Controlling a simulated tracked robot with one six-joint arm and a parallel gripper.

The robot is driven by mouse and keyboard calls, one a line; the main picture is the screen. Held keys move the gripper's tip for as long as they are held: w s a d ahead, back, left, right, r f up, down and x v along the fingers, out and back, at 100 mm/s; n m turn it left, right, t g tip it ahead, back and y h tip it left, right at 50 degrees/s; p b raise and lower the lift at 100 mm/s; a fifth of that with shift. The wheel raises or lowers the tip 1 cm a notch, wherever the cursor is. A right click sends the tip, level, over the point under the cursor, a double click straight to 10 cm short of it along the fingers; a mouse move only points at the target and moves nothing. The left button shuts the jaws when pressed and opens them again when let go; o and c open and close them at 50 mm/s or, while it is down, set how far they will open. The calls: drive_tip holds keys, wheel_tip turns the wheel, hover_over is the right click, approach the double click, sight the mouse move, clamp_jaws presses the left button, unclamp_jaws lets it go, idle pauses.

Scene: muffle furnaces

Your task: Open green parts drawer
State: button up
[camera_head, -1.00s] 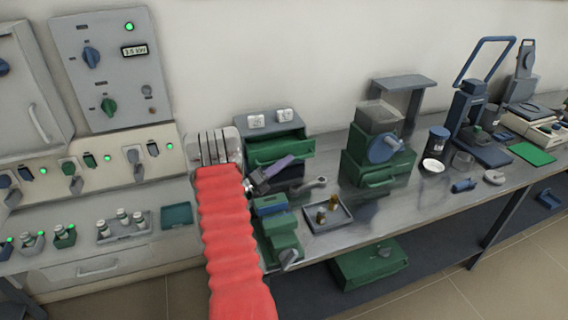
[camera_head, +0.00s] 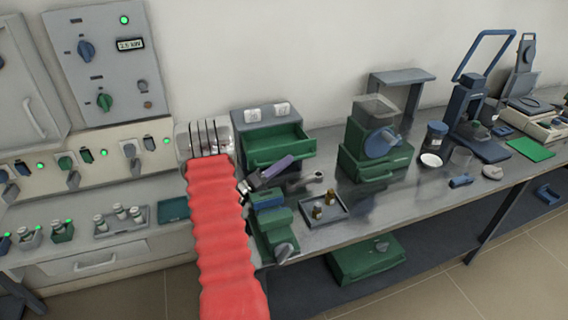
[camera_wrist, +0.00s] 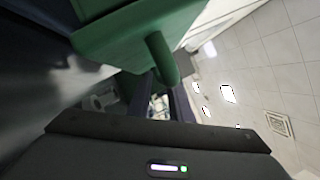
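The green parts drawer (camera_head: 280,149) stands partly out of the grey cabinet at the back of the bench, and its inside shows from above. In the wrist view its green front (camera_wrist: 125,32) fills the upper left, with the green handle (camera_wrist: 162,58) standing out from it. My gripper (camera_head: 275,168) is just in front of and below the drawer front in the head view. In the wrist view the handle is close to the fingers (camera_wrist: 160,98), which have a visible gap. Whether they grip the handle or only lie beside it is unclear.
A small tray (camera_head: 322,208) with brass pieces lies to the right, near a grey wrench-like part (camera_head: 306,180). A green machine with a blue disc (camera_head: 376,155) stands farther right. Bare bench lies between them.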

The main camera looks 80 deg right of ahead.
drive_tip(key=shift+o, duration=1.1)
drive_tip(key=shift+r, duration=0.15)
